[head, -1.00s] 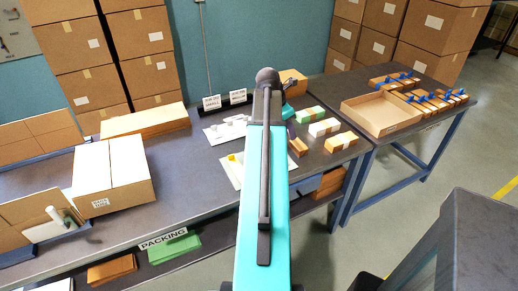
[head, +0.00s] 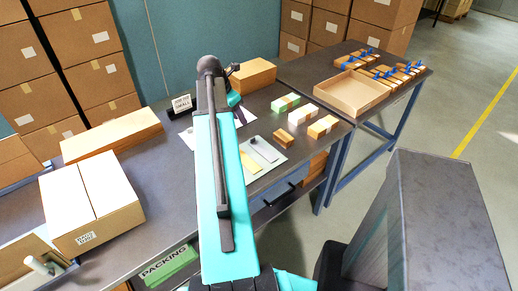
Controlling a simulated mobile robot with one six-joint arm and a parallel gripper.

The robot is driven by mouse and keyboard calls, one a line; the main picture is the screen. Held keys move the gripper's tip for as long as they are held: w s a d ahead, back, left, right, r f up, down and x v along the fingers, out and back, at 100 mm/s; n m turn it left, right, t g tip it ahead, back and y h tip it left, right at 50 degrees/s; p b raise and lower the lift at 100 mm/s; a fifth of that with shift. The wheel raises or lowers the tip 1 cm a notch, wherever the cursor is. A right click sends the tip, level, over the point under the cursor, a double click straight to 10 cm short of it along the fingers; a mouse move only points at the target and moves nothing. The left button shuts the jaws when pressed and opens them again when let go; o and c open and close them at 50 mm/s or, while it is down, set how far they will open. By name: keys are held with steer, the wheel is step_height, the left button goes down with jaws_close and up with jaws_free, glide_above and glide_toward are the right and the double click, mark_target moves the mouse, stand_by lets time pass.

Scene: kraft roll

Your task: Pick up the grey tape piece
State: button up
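A grey strip that looks like the grey tape piece (head: 263,151) lies on a pale mat (head: 273,173) on the packing table, just right of my arm. A yellow strip (head: 249,187) lies on the same mat, nearer its front. My gripper (head: 238,98) is at the far end of my raised arm, beyond the mat in the picture. The arm hides most of it, so its opening and anything between its fingers cannot be made out.
Small wrapped boxes (head: 324,127) stand right of the mat. A larger carton (head: 252,76) stands behind them. A big carton (head: 92,204) is at left. A side table holds an open tray (head: 352,94) and several blue-topped boxes. A white sheet (head: 187,139) is partly behind my arm.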

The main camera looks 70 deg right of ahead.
steer(key=p, duration=0.1)
glide_toward(254, 141)
steer(key=shift+w+f, duration=0.1)
stand_by(0.7)
steer(key=shift+f, duration=0.15)
steer(key=shift+p+x, duration=1.05)
steer(key=shift+x, duration=1.4)
steer(key=shift+a, duration=0.1)
steer(key=shift+c, duration=0.4)
jaws_close()
